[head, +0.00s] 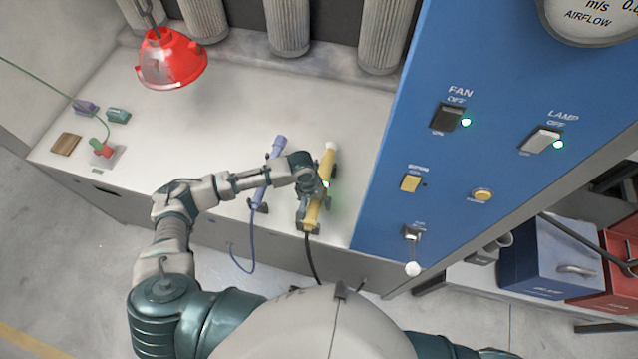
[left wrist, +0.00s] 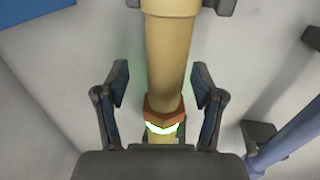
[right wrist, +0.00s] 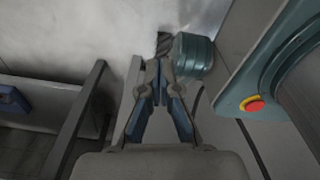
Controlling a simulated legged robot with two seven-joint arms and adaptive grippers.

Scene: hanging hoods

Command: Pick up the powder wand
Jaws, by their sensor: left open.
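A yellow wand (head: 312,214) lies across rests near the right end of the bench, with a black cable hanging from its near end. A blue wand (head: 259,194) lies to its left with a blue cable. The pictures do not label which is the powder wand. My left gripper (head: 318,188) is over the middle of the yellow wand. In the left wrist view the open fingers (left wrist: 158,82) stand on either side of the yellow wand (left wrist: 172,50), with gaps visible. A brown collar and glowing ring show on it. My right gripper (right wrist: 160,72) is shut and empty.
A red hanging hood (head: 170,60) is over the bench (head: 190,125). A blue control panel (head: 400,140) rises close to the right of the yellow wand. Small blocks (head: 118,115) sit at the bench's left end. The bench middle is clear.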

